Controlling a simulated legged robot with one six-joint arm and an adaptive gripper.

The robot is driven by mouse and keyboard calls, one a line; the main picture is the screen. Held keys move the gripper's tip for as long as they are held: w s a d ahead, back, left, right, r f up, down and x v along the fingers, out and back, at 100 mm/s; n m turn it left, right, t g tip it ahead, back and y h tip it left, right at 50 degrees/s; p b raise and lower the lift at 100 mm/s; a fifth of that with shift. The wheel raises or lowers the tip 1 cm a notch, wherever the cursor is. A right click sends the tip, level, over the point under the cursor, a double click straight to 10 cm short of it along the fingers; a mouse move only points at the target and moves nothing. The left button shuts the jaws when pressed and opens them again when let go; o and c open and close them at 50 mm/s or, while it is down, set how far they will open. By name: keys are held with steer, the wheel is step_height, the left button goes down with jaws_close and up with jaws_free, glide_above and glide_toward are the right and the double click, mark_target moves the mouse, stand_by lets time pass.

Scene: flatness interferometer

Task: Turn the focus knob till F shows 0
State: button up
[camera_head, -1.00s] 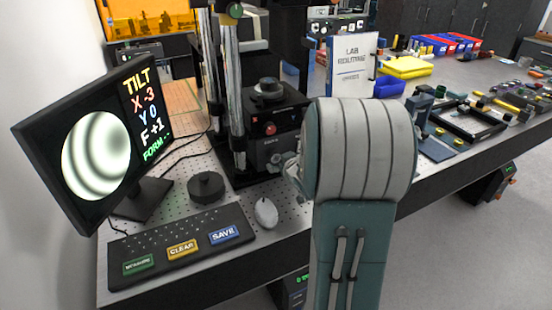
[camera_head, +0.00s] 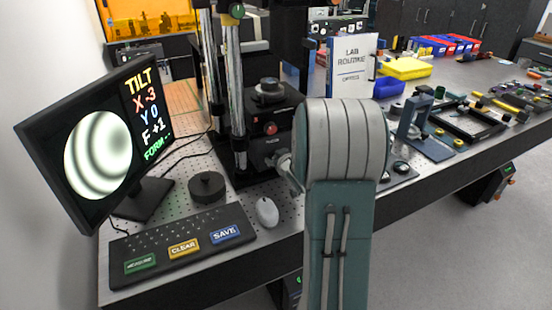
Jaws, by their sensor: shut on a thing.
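The monitor (camera_head: 133,182) at the left reads TILT, X -3, Y 0, F +1 and a green FORM line, beside a round picture of curved dark and light fringes (camera_head: 97,154). The interferometer (camera_head: 262,118) stands behind the keyboard, with a dark stage and a red button on its front. My gripper (camera_head: 284,161) is only partly seen, at the right of the interferometer's lower front. It is shut on what seems to be the focus knob there. The knob and the fingertips are mostly hidden by my gripper and my arm.
A keyboard (camera_head: 205,252) with green, yellow and blue keys, a white mouse (camera_head: 267,212) and a round black puck (camera_head: 207,188) lie in front.

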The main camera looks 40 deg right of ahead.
steer(key=shift+n+h, duration=0.5)
steer(key=shift+n, duration=0.1)
steer(key=o, duration=1.1)
steer(key=shift+w, duration=0.15)
steer(key=shift+o, duration=0.2)
steer(key=v, duration=1.2)
stand_by(0.4)
